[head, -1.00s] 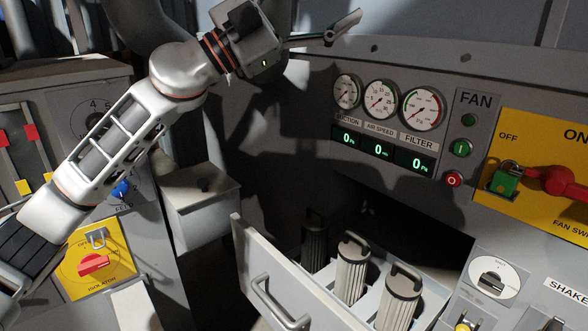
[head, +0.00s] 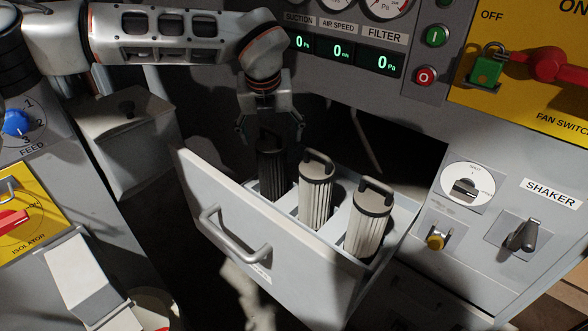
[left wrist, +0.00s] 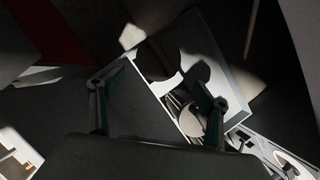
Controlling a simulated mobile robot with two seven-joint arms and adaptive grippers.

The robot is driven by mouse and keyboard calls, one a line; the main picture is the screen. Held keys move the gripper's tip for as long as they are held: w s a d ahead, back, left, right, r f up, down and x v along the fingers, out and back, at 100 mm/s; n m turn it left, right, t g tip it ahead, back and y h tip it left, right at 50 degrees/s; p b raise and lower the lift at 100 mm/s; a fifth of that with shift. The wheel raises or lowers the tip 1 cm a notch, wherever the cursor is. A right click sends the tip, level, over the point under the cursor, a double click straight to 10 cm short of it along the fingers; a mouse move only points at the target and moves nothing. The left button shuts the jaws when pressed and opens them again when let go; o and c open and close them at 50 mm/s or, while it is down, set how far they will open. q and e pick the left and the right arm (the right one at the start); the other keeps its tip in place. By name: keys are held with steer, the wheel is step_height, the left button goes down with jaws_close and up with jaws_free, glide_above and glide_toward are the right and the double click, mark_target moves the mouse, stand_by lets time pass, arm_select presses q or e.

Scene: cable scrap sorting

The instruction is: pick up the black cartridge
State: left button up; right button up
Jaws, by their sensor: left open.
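The black cartridge (head: 271,172) stands upright in the left part of the open drawer (head: 230,215), in shadow. Its top is partly hidden by my left gripper (head: 268,138). My left gripper is open and points down, with its fingers spread just above and around the top of the cartridge in the head view. I cannot tell whether it touches. In the left wrist view, the open fingers (left wrist: 157,105) show over the drawer's tray (left wrist: 232,85), and the view is dark. My right gripper is not in view.
Two pale pleated cartridges with black handles, a middle one (head: 316,195) and a right one (head: 368,222), stand in the same drawer. A grey lidded box (head: 130,140) stands left of the drawer. The control panel with the shaker switch (head: 522,235) is at the right.

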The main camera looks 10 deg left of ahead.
mark_target(271, 144)
arm_select(q)
steer(key=shift+w+a+f, duration=0.2)
steer(key=shift+a+f, duration=0.05)
steer(key=shift+a, duration=0.3)
steer(key=shift+w+a+f+y, duration=0.1)
steer(key=shift+w+f+y, duration=0.05)
steer(key=shift+f+y, duration=0.15)
steer(key=shift+x, duration=0.8)
steer(key=x, duration=0.2)
steer(key=w+x, duration=0.1)
steer(key=x, duration=0.1)
steer(key=shift+d, duration=0.35)
steer(key=shift+w+a+f, duration=0.1)
steer(key=shift+w+f, duration=0.05)
steer(key=shift+f, duration=0.25)
